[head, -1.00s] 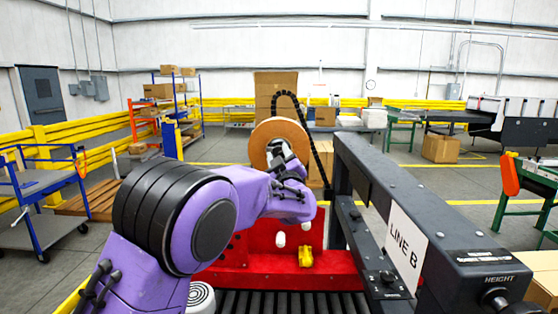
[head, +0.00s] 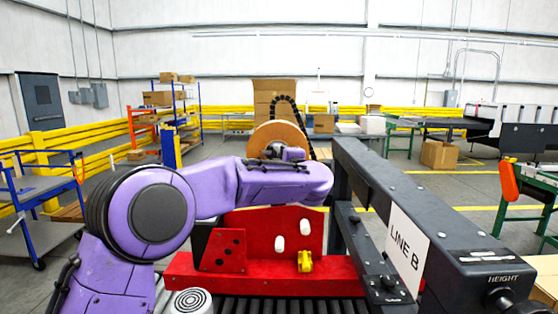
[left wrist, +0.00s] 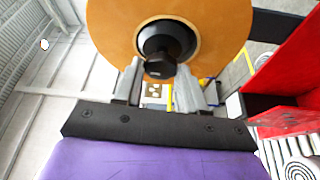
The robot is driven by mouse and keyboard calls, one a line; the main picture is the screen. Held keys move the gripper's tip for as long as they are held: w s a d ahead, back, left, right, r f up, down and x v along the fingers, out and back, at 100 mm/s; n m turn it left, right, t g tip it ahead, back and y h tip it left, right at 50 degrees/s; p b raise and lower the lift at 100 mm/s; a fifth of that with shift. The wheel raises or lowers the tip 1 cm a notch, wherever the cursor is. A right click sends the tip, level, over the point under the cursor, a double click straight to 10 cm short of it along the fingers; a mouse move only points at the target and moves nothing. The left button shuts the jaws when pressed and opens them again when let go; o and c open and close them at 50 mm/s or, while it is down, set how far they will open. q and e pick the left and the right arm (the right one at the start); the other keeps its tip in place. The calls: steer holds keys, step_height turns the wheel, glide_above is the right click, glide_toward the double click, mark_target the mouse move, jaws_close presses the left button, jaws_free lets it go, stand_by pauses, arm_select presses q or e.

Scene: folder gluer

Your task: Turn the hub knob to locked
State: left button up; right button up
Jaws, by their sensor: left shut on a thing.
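The hub knob (left wrist: 160,62) is black and sits in the dark hub at the middle of a tan roll (left wrist: 105,25). The roll also shows in the head view (head: 276,131), where my arm covers its lower part and the knob cannot be made out. My left gripper (left wrist: 161,76) is shut on the knob, with one pale finger on each side of it in the left wrist view. The knob's locked mark cannot be read. My right gripper is in neither view.
A red machine frame (head: 265,275) with white knobs and a yellow part (head: 305,261) stands below my arm. A dark rail labelled LINE B (head: 408,247) runs along the right. Black rollers (head: 285,304) lie in front.

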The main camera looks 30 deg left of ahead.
arm_select(q)
steer(key=shift+n, duration=0.6)
steer(key=o, duration=1)
steer(key=b+v, duration=0.1)
steer(key=v, duration=0.2)
steer(key=b+v, duration=0.2)
steer(key=v, duration=0.2)
steer(key=b+v, duration=0.1)
steer(key=v, duration=0.2)
steer(key=shift+s+d+r, duration=0.15)
steer(key=shift+d+r, duration=0.05)
steer(key=shift+r, duration=0.05)
